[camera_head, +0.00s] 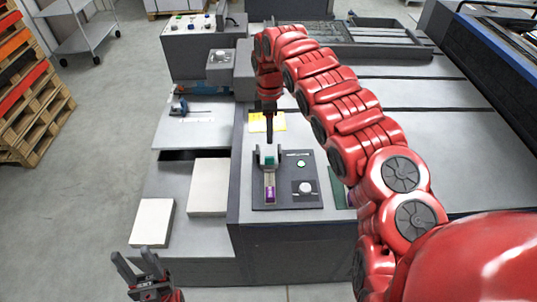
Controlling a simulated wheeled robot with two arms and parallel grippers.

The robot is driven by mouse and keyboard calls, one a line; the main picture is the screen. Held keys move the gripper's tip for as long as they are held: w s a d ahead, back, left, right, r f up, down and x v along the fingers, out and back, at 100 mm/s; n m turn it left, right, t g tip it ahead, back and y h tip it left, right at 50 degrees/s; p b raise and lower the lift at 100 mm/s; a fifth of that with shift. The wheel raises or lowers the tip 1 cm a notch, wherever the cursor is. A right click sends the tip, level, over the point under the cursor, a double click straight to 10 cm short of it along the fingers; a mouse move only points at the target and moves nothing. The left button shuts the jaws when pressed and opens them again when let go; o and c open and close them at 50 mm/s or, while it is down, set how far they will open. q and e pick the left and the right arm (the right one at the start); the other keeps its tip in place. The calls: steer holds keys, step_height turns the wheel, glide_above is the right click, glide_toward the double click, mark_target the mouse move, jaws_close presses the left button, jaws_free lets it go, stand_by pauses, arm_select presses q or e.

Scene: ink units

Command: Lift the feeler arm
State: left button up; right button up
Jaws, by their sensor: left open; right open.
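A dark panel (286,200) lies on the machine's front deck. On it stands a small grey bracket with a teal block (269,160), and a pale strip (269,178) runs from there down to a purple block (270,194). I cannot tell for sure which of these parts is the feeler arm. My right gripper (269,140) points down just above and behind the bracket, seen edge-on, open and holding nothing visible. Whether it touches the bracket is unclear. My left gripper (135,264) is open and empty at the bottom left, well away from the panel.
The panel also carries a green button (301,164) and a white knob (306,187). A yellow note (267,122) lies behind my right gripper. Two pale paper stacks (208,187) (152,222) sit on the left shelf. My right arm covers part of the deck to the right.

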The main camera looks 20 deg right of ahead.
mark_target(269, 157)
steer(key=f, duration=0.3)
steer(key=f+p, duration=0.1)
steer(key=f, duration=0.3)
steer(key=s+f+p, duration=0.1)
steer(key=f, duration=0.3)
steer(key=shift+a, duration=0.2)
steer(key=shift+r, duration=0.1)
jaws_close()
stand_by(0.8)
